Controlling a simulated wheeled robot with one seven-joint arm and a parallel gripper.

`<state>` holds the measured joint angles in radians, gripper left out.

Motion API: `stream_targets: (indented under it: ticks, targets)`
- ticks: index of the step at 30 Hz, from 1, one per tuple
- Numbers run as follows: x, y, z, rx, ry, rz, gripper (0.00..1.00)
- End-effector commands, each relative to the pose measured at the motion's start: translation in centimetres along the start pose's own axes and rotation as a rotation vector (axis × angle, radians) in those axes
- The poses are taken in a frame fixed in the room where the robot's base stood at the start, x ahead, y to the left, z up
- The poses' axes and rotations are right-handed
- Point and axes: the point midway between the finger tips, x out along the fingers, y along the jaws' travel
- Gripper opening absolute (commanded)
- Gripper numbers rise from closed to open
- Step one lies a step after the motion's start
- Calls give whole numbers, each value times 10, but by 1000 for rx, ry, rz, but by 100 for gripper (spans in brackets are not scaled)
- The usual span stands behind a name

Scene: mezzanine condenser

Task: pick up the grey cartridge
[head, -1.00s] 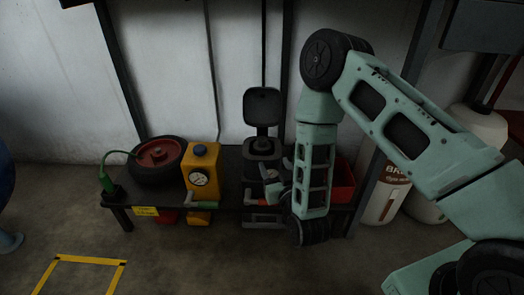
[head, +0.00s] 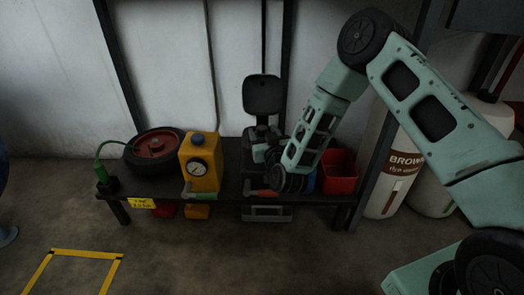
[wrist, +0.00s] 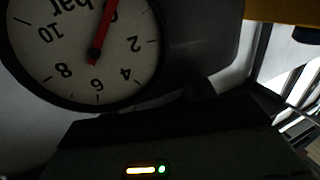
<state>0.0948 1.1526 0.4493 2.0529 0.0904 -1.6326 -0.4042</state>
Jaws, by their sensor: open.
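I cannot make out the grey cartridge for certain in either view. A black unit with a raised lid (head: 262,95) stands at the back of the low dark bench, and the part under its lid is partly covered by my gripper. The wrist view shows a white dial gauge (wrist: 85,48) with a red needle, upside down, and a dark body (wrist: 200,145) with an orange and a green light.
A yellow canister with a gauge (head: 200,165) stands left of the black unit, and a black wheel with a red hub (head: 155,146) lies farther left. A red bin (head: 338,172) sits to the right. A dark post (head: 375,165) and white tanks (head: 400,165) stand beyond.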

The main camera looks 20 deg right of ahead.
Motion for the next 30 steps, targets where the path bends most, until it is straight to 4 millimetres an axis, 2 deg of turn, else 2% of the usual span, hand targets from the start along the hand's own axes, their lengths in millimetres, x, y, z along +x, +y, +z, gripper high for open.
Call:
stream_targets:
  ticks: [4, 12, 18, 26, 30]
  targets:
    - [16, 0, 1, 0, 3, 1, 55]
    - [18, 0, -1, 0, 1, 0, 55]
    - [18, 0, -1, 0, 1, 0, 0]
    - [18, 0, -2, 0, 2, 0, 0]
    - [18, 0, -17, -1, 3, 0, 0]
